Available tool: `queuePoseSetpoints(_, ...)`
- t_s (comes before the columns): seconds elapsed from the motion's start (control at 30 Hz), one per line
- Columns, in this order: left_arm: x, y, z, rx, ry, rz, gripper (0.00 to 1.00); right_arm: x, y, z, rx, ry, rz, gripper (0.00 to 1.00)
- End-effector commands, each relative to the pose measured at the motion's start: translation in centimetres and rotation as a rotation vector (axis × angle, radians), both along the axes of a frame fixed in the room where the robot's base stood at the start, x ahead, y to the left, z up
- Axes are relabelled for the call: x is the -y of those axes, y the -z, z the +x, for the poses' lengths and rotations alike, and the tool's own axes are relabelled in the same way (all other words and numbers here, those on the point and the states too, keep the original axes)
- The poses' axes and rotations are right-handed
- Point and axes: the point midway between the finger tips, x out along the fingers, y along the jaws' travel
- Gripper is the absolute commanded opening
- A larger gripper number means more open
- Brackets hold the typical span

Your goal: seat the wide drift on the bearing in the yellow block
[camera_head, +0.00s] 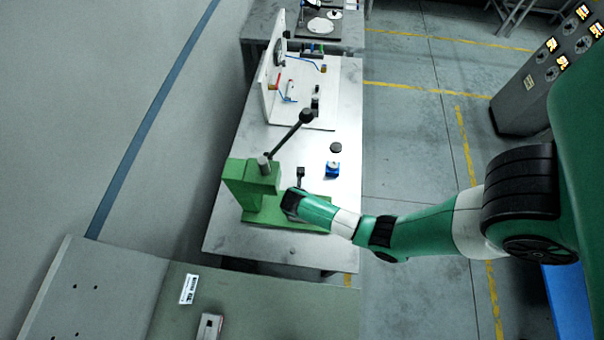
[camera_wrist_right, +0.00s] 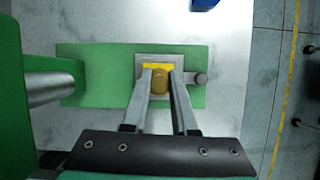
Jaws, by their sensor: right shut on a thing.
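My right gripper (camera_wrist_right: 161,76) is shut on a round, brass-coloured piece, which I take for the wide drift (camera_wrist_right: 160,83). Its fingers point down over the yellow block (camera_wrist_right: 155,66), which shows just beyond the drift on a grey square plate. The bearing is hidden under the drift and fingers; I cannot tell whether the drift touches it. In the head view my right arm's wrist (camera_head: 292,203) is over the green press base, and its fingertips, the drift and the block are hidden. My left gripper is not in view.
The green press (camera_head: 252,180) with its long black-knobbed lever (camera_head: 290,135) stands close to the left of my right wrist. A blue block (camera_head: 333,170) and a dark disc (camera_head: 336,147) lie beyond on the bench. A white upright panel (camera_head: 270,85) stands further back.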

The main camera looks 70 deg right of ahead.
Motion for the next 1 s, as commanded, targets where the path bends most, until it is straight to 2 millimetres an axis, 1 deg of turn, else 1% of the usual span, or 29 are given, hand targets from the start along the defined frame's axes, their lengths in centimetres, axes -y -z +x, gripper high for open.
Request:
queuePoseSetpoints(0.3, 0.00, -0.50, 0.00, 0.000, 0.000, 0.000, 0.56, 0.00, -0.12, 0.00, 0.000, -0.001, 0.000, 0.00)
queuePoseSetpoints(0.77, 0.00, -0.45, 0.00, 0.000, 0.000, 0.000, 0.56, 0.00, -0.01, 0.01, 0.000, 0.000, 0.000, 0.00)
queuePoseSetpoints(1.0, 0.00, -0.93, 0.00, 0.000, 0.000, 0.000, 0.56, 0.00, -0.10, -0.01, -0.001, 0.000, 0.000, 0.00)
